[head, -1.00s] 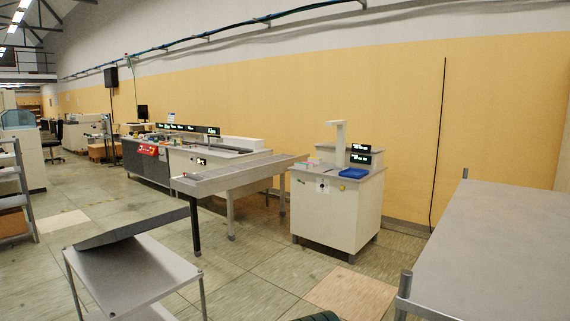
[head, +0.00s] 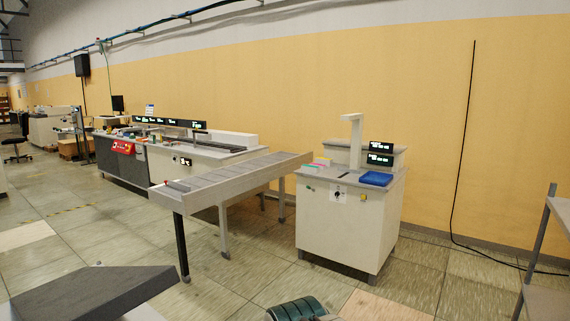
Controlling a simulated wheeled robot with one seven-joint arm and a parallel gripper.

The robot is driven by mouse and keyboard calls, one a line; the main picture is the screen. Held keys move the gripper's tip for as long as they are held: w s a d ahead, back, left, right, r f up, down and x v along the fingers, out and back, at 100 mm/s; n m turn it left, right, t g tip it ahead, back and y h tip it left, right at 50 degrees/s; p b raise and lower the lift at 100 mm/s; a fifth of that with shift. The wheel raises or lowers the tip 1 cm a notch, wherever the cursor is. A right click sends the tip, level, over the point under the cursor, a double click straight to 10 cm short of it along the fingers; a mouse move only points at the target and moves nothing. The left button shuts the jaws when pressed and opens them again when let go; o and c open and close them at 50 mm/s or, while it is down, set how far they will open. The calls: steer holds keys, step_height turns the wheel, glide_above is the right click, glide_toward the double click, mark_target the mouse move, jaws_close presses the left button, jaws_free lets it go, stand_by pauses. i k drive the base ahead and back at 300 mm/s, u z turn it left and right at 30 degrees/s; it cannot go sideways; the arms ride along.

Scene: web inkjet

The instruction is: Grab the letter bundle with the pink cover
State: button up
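A small pink-topped item (head: 322,161), which looks like the letter bundle with the pink cover, lies on the left part of the top of the white cabinet (head: 345,215). A pale green item is close beside it, and the two are too small to tell apart clearly. A blue tray (head: 376,178) sits on the right part of the same top. My gripper is not in view; only a dark ribbed part, probably of my arm, shows at the bottom edge.
A grey conveyor table (head: 225,180) ends beside the cabinet on the left. A dark sloped panel (head: 85,293) stands at the lower left and a grey rack (head: 545,300) at the right edge. Tiled floor is open in front of the cabinet. A black cable runs down the yellow wall.

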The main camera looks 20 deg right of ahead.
mark_target(322, 166)
steer(key=i, duration=0.7)
steer(key=z, duration=1.05)
steer(key=i, duration=2.85)
steer(key=u, duration=0.15)
